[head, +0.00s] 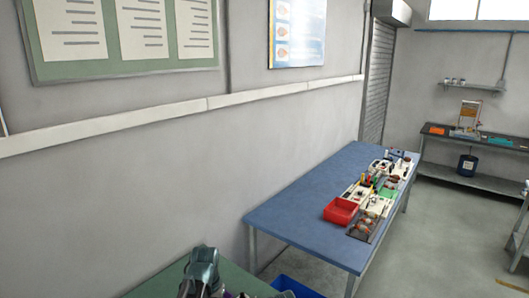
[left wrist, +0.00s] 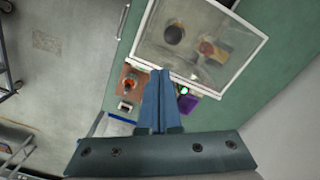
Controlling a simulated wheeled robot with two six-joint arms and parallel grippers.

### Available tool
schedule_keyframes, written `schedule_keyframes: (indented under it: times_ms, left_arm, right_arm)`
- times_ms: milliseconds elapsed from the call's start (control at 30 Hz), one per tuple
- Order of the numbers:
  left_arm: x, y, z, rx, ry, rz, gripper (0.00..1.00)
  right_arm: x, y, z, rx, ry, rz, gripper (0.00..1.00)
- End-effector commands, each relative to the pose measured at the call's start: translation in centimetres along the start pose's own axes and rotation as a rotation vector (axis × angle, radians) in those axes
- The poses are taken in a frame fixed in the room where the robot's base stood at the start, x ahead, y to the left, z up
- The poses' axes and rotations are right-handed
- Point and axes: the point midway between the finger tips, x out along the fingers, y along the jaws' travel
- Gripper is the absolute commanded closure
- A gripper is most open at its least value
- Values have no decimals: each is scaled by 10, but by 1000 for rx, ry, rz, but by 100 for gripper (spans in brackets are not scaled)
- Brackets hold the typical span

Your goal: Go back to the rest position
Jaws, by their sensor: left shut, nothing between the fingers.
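My left gripper (left wrist: 160,74) points down in the left wrist view, its two blue fingers closed together with nothing between them. It is over the green-topped bench (left wrist: 118,62). Part of my left arm shows at the bottom edge of the head view, above the green bench top (head: 150,285); its fingertips cannot be made out there. My right gripper is in neither view.
A clear-topped case with a white frame (left wrist: 200,42) lies on the green bench, with small parts beside it. In the head view, a blue table (head: 300,215) holds a red bin (head: 341,211) and several small items. Grey floor (head: 440,240) lies open to its right.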

Motion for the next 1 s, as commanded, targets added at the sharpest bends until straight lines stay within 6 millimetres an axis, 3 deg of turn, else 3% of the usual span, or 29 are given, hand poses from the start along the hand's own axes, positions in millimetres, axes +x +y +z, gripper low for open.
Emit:
schedule_keyframes:
  times_ms: [33, 100, 433, 567, 800, 1000]
  left_arm:
    - [-10, 1, -2, 1, 0, 0, 100]
    - [-11, 2, -3, 1, 0, 0, 100]
    - [-1, 6, 2, 7, -2, -2, 100]
    - [32, 31, 26, 40, -11, -15, 100]
    - [106, 85, 90, 127, -36, -60, 100]
    - [140, 110, 128, 177, -45, -89, 100]
  right_arm:
    - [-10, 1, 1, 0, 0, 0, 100]
    - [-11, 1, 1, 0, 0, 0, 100]
    - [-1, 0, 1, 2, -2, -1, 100]
    - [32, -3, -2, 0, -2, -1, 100]
    - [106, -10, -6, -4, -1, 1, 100]
    - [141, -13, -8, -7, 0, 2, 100]
